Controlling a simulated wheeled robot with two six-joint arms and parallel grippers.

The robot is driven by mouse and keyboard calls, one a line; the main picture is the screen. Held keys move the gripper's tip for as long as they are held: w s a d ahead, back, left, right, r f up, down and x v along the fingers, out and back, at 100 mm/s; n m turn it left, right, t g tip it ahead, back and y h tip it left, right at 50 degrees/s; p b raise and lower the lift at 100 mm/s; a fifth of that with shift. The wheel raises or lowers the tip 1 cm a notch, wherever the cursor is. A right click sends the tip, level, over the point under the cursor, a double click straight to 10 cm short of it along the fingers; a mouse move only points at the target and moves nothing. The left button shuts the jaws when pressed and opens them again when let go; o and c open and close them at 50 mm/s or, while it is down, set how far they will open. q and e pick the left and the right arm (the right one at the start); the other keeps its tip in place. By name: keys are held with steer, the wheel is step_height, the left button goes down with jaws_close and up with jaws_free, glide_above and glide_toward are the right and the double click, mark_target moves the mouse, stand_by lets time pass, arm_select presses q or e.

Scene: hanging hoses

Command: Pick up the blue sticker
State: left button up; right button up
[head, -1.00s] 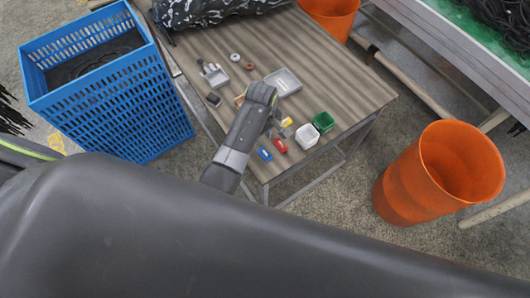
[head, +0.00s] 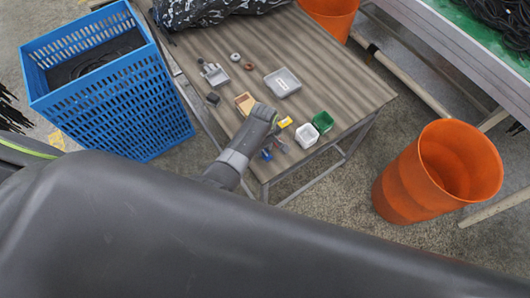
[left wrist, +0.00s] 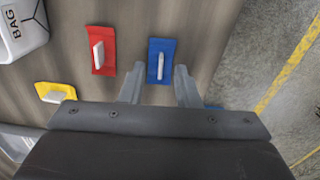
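The blue sticker (left wrist: 161,61) lies flat on the table with a pale raised tab in its middle. In the left wrist view it sits just ahead of and between the two fingertips of my left gripper (left wrist: 159,76). The fingers are apart with nothing held. In the head view the blue sticker (head: 266,155) shows partly beside my left gripper (head: 274,148), low over the table's front corner. A red sticker (left wrist: 103,50) lies left of the blue one and a yellow sticker (left wrist: 56,92) farther left. My right gripper is not seen.
A white box (head: 307,134) and a green box (head: 323,121) stand right of the gripper. A grey tray (head: 282,82) and a wooden box (head: 245,103) are farther back. A blue crate (head: 110,90) and an orange bin (head: 440,175) flank the table.

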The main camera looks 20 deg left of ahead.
arm_select(q)
jaws_close()
stand_by(0.4)
steer(key=shift+r, duration=0.15)
